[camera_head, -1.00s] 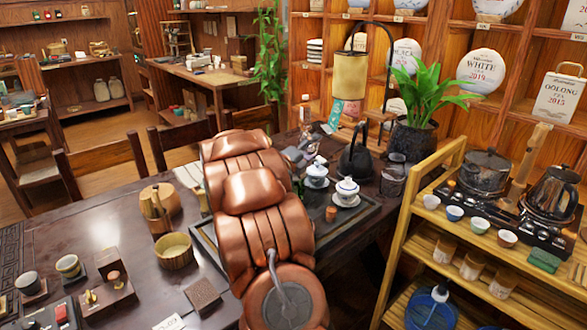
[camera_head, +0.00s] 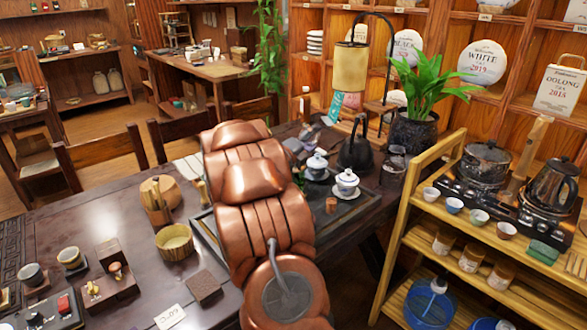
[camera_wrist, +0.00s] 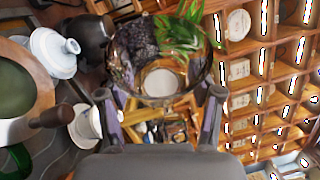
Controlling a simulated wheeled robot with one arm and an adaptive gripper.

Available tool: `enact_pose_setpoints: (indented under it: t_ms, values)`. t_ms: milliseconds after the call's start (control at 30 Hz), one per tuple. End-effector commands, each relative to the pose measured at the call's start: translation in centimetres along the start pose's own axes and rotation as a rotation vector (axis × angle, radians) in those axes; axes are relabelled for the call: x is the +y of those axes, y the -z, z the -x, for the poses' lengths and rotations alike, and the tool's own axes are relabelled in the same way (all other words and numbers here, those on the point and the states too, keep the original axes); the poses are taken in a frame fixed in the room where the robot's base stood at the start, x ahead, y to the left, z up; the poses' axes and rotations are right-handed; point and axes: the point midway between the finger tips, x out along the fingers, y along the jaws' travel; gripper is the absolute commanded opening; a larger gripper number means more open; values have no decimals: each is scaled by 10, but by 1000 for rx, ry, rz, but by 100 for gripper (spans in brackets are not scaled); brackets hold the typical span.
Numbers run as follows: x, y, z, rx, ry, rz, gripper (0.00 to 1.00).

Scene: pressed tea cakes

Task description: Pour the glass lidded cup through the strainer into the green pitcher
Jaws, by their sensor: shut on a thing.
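In the wrist view my gripper (camera_wrist: 160,94) is shut on the clear glass cup (camera_wrist: 128,75), one finger on each side. The plant and shelves show through its glass; a lid and any liquid cannot be made out. At the left edge is a round, tan-rimmed piece (camera_wrist: 46,80) with a dark greenish inside and a brown handle, apparently the strainer. A dark green rim (camera_wrist: 18,158), apparently the green pitcher, shows below it, partly cut off. In the head view my copper arm hides my gripper and the held cup.
Two white lidded cups on saucers, one farther (camera_head: 316,164) and one nearer (camera_head: 347,181), stand right of my arm. A black kettle (camera_head: 355,152) and potted plant (camera_head: 415,130) are behind them. A wooden shelf (camera_head: 408,225) stands at right. A wooden bowl (camera_head: 174,242) is at left.

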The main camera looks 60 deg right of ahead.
Motion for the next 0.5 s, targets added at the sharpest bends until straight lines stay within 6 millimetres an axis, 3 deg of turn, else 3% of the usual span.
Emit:
enact_pose_setpoints:
  t_ms: [500]
  values:
    - [3,10,-3,18,-34,-92,0]
